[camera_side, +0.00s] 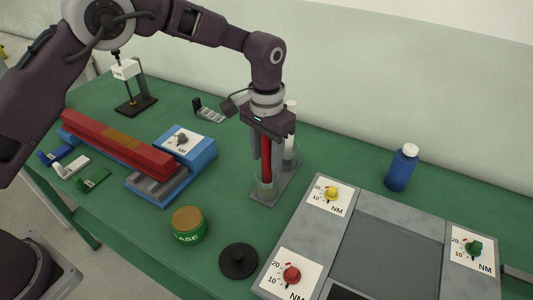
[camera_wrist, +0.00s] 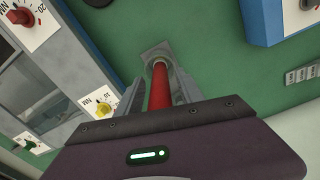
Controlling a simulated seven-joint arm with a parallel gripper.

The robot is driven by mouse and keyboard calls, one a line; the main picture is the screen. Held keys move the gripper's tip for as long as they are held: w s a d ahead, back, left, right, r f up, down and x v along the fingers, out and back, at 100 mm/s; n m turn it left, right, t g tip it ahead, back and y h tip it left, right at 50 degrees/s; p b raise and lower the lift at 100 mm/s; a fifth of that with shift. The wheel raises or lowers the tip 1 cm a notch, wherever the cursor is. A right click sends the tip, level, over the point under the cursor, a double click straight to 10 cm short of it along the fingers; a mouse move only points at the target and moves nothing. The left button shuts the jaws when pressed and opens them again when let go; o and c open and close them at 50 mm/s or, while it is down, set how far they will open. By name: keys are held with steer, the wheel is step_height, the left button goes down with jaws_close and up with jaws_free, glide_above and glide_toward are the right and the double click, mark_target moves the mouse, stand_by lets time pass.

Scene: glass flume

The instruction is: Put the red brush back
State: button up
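The red brush (camera_side: 266,163) stands upright, its lower end inside a clear glass cup (camera_side: 264,189) on a grey base plate (camera_side: 285,187). In the wrist view the red brush (camera_wrist: 160,88) runs away from me towards the round rim of the cup (camera_wrist: 160,61). My gripper (camera_side: 267,160) points down from above, with one finger on each side of the brush, and looks shut on it. The fingers also show in the wrist view (camera_wrist: 158,92). The brush's upper end is hidden by my gripper, and whether its tip touches the cup's bottom is hard to tell.
A green jar (camera_side: 188,226) and black disc (camera_side: 238,262) stand in front. A grey panel with dials (camera_side: 385,245) lies right, a blue bottle (camera_side: 402,168) behind it. A red bar (camera_side: 115,143) lies left.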

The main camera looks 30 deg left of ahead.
step_height(320, 180, up, 12)
steer(key=shift+r, duration=0.2)
stand_by(0.4)
steer(key=s+a+r+n+t, duration=0.1)
steer(key=s+a+r+t, duration=0.1)
steer(key=s+a+r, duration=0.8)
steer(key=s+a+f+n+t, duration=0.1)
steer(key=s+a+f, duration=0.1)
steer(key=s, duration=0.8)
steer(key=s+a+f+n+t, duration=0.1)
steer(key=s+a, duration=0.3)
steer(key=s, duration=0.7)
steer(key=shift+a+f+t, duration=0.15)
steer(key=shift+f+t, duration=0.4)
steer(key=shift+t, duration=0.25)
